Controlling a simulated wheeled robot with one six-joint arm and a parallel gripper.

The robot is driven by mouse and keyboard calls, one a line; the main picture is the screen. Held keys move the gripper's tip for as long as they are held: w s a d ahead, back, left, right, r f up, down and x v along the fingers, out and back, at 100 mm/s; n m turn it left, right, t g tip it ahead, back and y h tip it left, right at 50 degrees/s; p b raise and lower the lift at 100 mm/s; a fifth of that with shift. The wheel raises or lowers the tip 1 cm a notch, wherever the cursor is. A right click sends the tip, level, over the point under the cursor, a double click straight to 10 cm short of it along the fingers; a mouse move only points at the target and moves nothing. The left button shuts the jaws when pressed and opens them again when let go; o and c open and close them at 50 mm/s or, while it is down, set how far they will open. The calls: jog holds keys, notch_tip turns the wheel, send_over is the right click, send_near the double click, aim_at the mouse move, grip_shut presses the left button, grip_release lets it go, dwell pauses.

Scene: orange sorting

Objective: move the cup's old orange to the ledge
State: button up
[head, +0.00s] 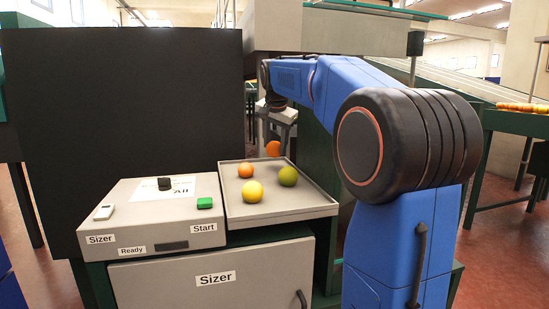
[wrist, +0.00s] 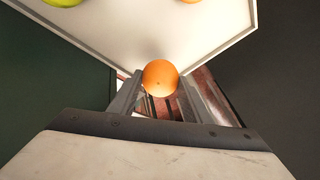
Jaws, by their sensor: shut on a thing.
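My gripper (head: 271,143) is shut on an orange (head: 274,149). It holds the orange above the far end of a pale tray on the sizer. In the wrist view the orange (wrist: 161,77) sits between the two fingertips (wrist: 160,84), with the tray's edge just beyond it. I cannot make out the cup or a ledge for certain in either view.
The pale tray (head: 291,211) holds a small orange (head: 245,170), a yellow fruit (head: 252,191) and a green fruit (head: 288,176). The sizer's control box (head: 150,222) stands left of it, with a green Start button (head: 204,203). A tall dark panel (head: 125,110) rises behind.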

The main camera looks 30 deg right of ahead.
aim_at(275, 155)
jog(key=shift+f, duration=2.1)
jog(key=shift+f, duration=0.1)
jog(key=o, duration=1.1)
jog(key=v, duration=1.2)
jog(key=shift+a, duration=0.1)
